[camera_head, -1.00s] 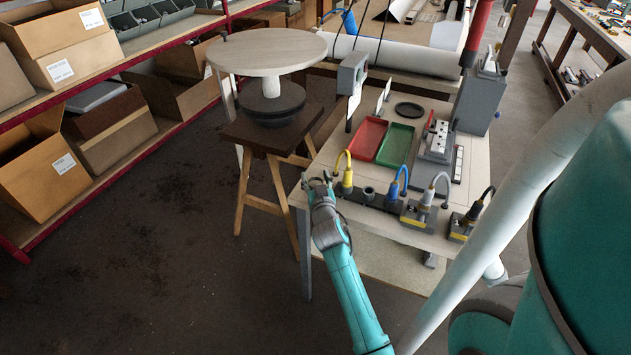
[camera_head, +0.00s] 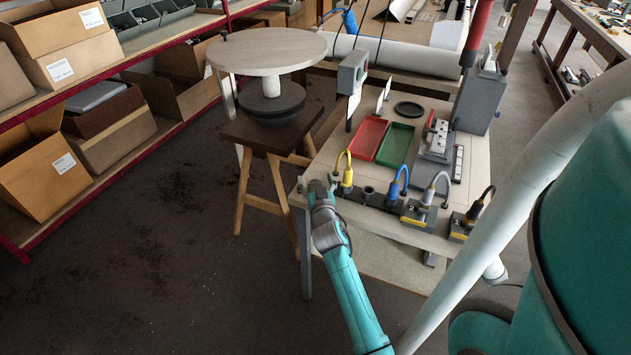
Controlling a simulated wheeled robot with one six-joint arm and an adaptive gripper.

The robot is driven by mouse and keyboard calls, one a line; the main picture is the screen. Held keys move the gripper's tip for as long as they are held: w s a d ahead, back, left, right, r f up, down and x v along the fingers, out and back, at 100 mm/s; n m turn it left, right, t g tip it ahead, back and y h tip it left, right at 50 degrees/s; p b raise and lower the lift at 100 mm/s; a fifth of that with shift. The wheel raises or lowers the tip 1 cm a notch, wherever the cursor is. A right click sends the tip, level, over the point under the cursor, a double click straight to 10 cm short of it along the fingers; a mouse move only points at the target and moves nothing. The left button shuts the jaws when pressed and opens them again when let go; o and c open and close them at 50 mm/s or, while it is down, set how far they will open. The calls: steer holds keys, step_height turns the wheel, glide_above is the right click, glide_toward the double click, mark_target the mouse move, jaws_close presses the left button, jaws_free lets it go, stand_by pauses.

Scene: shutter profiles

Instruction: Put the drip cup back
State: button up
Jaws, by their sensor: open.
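My gripper (camera_head: 319,187) is at the near left corner of the wooden workbench (camera_head: 337,147), just left of the yellow corded tool. It is open, its fingers small and partly hidden by the wrist. I see nothing held between them. A small grey cup-like ring (camera_head: 369,193) sits in the dark rack (camera_head: 381,204) between the yellow tool (camera_head: 347,179) and the blue tool (camera_head: 392,191). I cannot tell whether it is the drip cup or an empty socket. A black round dish (camera_head: 409,109) lies flat at the back of the bench.
A red tray (camera_head: 368,138) and a green tray (camera_head: 395,145) lie behind the rack. A round turntable (camera_head: 268,50) on a wooden stand is left of the bench. The floor at front left is clear.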

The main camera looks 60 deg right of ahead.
steer(key=s+a+f+n+t+y, duration=0.1)
steer(key=s+a+n+y, duration=0.3)
steer(key=a, duration=0.7)
steer(key=s+a+f+t+y, duration=0.1)
steer(key=s+a+t, duration=0.1)
steer(key=s+a, duration=0.65)
steer(key=s+a+f+n+t+y, duration=0.1)
steer(key=s+a+f+n+y, duration=0.15)
steer(key=a, duration=1.15)
steer(key=s+a+r+n+y, duration=0.2)
steer(key=s+a+r+y, duration=0.1)
steer(key=s, duration=0.4)
steer(key=s+a+r+n+y, duration=0.2)
steer(key=s+a+r, duration=0.3)
steer(key=s+a, duration=0.3)
steer(key=shift+s+a+r+y, duration=0.15)
steer(key=shift+s+y, duration=0.15)
steer(key=shift+y, duration=0.35)
